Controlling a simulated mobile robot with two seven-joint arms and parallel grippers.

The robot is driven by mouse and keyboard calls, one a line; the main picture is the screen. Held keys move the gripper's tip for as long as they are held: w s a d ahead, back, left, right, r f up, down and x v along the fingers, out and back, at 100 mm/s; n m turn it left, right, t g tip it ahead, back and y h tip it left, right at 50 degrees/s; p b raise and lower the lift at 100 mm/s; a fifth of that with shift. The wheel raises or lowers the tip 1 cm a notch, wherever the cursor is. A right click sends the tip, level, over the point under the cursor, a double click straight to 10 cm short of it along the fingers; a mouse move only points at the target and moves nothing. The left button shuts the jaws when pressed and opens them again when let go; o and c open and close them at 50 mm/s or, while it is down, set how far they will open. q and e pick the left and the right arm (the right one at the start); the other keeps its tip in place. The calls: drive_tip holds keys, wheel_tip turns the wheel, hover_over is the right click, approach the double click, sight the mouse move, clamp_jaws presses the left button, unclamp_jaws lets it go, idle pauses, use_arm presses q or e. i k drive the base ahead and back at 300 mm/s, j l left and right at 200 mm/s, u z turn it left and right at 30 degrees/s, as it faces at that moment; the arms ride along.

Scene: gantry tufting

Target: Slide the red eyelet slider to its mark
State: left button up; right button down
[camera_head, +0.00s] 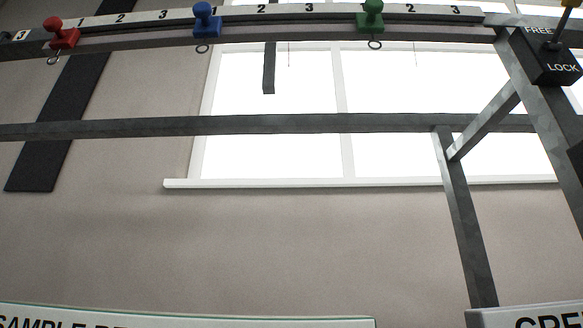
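The red eyelet slider (62,33) sits on the grey gantry rail (130,31) at the upper left, with a small ring hanging below it. Neither of my grippers is in view.
A blue slider (207,20) and a green slider (370,17) sit farther right on the rail. A black box (546,62) labelled FREE and LOCK carries a yellow-tipped lever at the upper right. Grey frame bars cross below. Cropped signs (250,320) line the bottom.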

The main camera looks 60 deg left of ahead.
sight(67, 39)
drive_tip(key=u, duration=1.3)
